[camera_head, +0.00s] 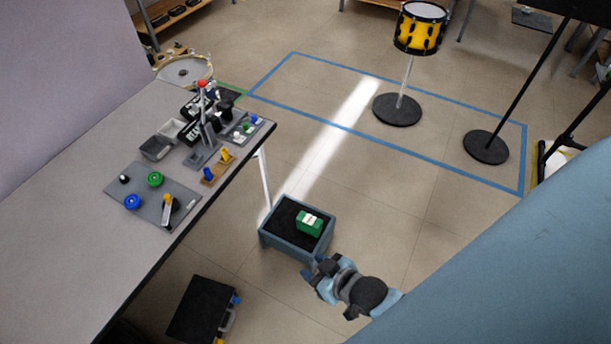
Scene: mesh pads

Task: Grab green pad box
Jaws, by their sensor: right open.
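The green pad box (309,223), with a white label on its top, lies inside a blue-grey open bin (283,246) with a dark inside. The bin stands low beside the table's right edge. My right gripper (314,275) is open and empty. It shows just below the bin's front right corner, apart from the green box. Its fingertips are small and partly dark in this view. My left gripper is not in view.
A grey table (60,255) at the left holds a mat (180,214) with small parts and a press-like stand (205,125). A black case (202,308) lies on the floor below. A yellow drum (420,28) stands behind. Tiled floor right of the bin is clear.

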